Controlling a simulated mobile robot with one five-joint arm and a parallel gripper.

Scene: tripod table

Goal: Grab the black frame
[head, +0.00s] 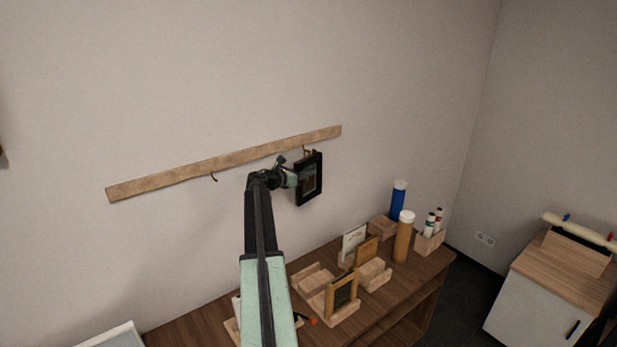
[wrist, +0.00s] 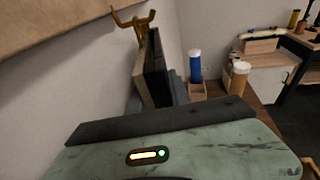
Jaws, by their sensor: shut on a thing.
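The black frame (head: 309,179) is upright against the wall, just below the right part of the wooden rail, under a hook (head: 307,151). My gripper (head: 294,179) is at its left edge and is shut on it. In the wrist view the black frame (wrist: 155,70) shows edge-on beyond my gripper, close to the brass hook (wrist: 135,20).
The wooden rail (head: 225,163) runs along the wall, with another hook (head: 213,177) left of my arm. Below stands a wooden table (head: 395,300) with wooden holders, small frames, a blue bottle (head: 398,198) and an orange bottle (head: 403,237). A white cabinet (head: 535,305) stands at the right.

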